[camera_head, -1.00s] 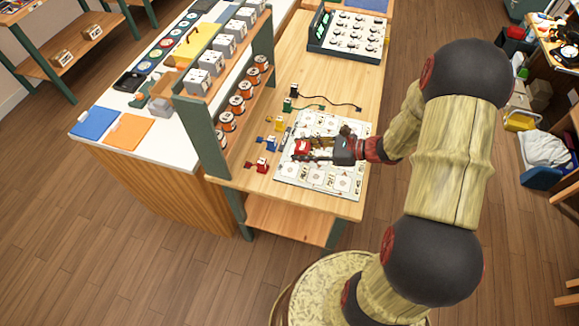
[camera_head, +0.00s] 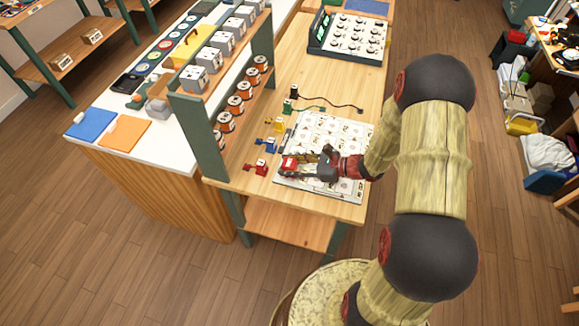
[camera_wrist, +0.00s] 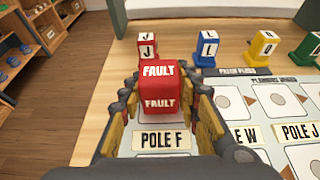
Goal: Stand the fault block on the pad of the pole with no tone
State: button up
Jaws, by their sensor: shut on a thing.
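The red fault block (camera_wrist: 159,90) is upright between the fingers of my gripper (camera_wrist: 160,105) in the wrist view, with white "FAULT" lettering on its top and side. My gripper is shut on it. In the head view my gripper (camera_head: 308,165) is over the near left part of the white board (camera_head: 325,125), and the red block (camera_head: 289,163) shows at its tips. In the wrist view the block is over the pad behind the "POLE F" label (camera_wrist: 163,140). I cannot tell whether it touches the pad. Other labels, "POLE J" (camera_wrist: 300,131) and a partly hidden one ending in W, lie right.
Beyond the board's edge stand a red J plug (camera_wrist: 148,50), a blue L plug (camera_wrist: 206,48), a yellow O plug (camera_wrist: 263,45) and a green one (camera_wrist: 308,48). A rack of orange spools (camera_head: 236,104) stands left of the board. Bare wood lies left of the block.

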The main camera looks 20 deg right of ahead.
jog(key=shift+f, duration=0.15)
jog(key=o, duration=1.1)
jog(key=shift+o, duration=0.3)
